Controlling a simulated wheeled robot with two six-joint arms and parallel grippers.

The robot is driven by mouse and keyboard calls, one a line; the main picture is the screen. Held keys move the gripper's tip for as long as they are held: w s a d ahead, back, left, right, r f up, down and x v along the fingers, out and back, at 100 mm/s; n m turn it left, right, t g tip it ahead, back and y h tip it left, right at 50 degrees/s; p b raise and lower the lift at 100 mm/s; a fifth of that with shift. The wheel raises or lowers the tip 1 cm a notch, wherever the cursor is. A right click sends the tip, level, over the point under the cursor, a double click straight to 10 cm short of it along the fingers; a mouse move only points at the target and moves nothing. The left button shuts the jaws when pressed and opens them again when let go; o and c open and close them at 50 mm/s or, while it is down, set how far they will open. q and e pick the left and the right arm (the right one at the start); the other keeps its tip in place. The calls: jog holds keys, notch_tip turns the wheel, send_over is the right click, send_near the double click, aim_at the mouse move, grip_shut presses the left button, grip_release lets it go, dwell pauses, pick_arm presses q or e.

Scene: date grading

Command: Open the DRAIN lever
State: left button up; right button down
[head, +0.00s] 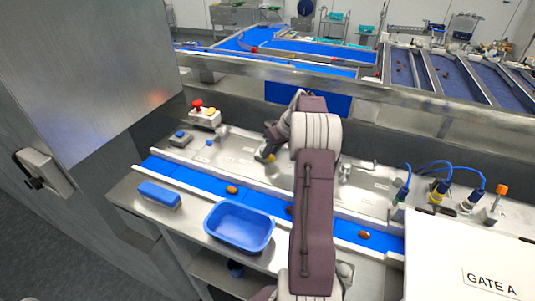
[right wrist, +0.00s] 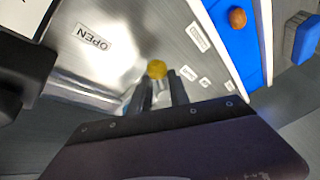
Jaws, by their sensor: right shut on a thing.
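My right arm reaches over the blue belt to the steel panel behind it. My right gripper (head: 265,152) is shut on a lever with a yellow knob (right wrist: 157,69). In the right wrist view the two dark fingers (right wrist: 159,92) stand on either side of the lever just below the knob, and hide its stem. An OPEN label (right wrist: 92,37) is on the panel to the left of the knob. Several smaller labels lie to the right, too small to read, so no DRAIN label can be made out. My left gripper is out of view.
The blue belt (head: 193,181) carries a few brown dates (head: 232,189). A blue bin (head: 240,206) and a blue block (head: 159,194) stand in front. A red button box (head: 204,116) is at the back left. Sensors with blue cables (head: 440,188) and a GATE A board (head: 462,262) are on the right.

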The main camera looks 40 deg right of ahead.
jog(key=shift+s+d+n+y+p, duration=0.15)
jog(key=shift+n+y+p, duration=0.15)
jog(key=shift+n+p, duration=0.15)
jog(key=n+p, duration=0.1)
jog(key=d+n+p, duration=0.1)
jog(key=p, duration=0.1)
jog(key=n+g+y+p, duration=0.1)
jog(key=n+p, duration=0.1)
jog(key=shift+w+d+r, duration=0.1)
jog(key=shift+w+d, duration=0.05)
jog(key=shift+w, duration=0.1)
jog(key=shift+w+d+f+n+g+y+p, duration=0.1)
jog(key=shift+d+f+n+g+y+p, duration=0.2)
jog(key=shift+n+p, duration=0.85)
jog(key=shift+m+p, duration=0.35)
jog(key=shift+m, duration=0.05)
jog(key=c, duration=1.3)
grip_release()
jog(key=shift+d, duration=0.1)
jog(key=shift+w, duration=0.1)
